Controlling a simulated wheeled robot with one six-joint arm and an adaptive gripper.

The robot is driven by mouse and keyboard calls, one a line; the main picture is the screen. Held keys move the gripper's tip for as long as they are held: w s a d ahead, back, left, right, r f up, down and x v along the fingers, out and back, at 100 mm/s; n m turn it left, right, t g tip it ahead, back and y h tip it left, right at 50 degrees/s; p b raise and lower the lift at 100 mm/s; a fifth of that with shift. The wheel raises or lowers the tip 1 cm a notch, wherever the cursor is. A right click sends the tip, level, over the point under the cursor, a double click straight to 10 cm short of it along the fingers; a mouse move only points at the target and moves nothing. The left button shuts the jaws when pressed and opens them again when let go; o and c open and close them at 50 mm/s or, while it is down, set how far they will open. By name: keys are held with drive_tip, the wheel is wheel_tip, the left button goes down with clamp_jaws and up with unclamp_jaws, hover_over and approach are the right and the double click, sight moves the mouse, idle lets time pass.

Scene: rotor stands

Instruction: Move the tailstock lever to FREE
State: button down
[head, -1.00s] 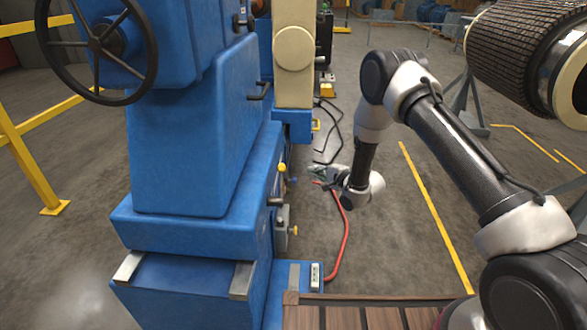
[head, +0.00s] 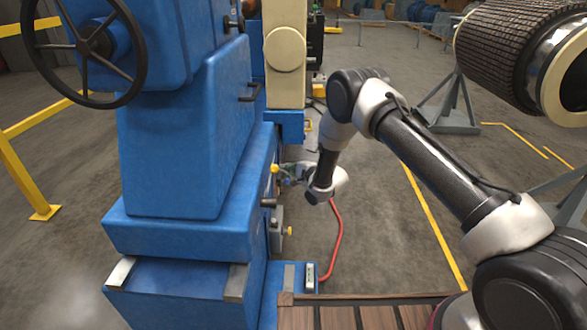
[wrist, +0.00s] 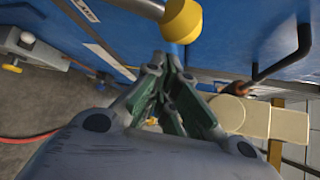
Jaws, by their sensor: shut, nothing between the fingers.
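The tailstock is the blue machine body (head: 170,150) on the left of the head view. A lever with a yellow knob (head: 275,169) sticks out of its right side; the knob shows large at the top of the wrist view (wrist: 182,20). My gripper (head: 287,174) is beside the knob, on its right in the head view. In the wrist view my gripper's fingers (wrist: 165,68) are together and empty, just below the knob; I cannot tell whether they touch it. A white label (wrist: 84,10) is on the blue face, its text unreadable. The lever's pivot is hidden.
A black handwheel (head: 92,45) is at upper left. A bent black handle (wrist: 285,60) is right of my fingers in the wrist view. A smaller yellow knob (head: 289,231) sits lower on the machine. A red hose (head: 337,240) lies on the floor. A rotor (head: 510,45) stands at upper right.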

drive_tip(key=shift+s+a+r, duration=0.2)
drive_tip(key=shift+s, duration=0.15)
drive_tip(key=shift+s, duration=0.15)
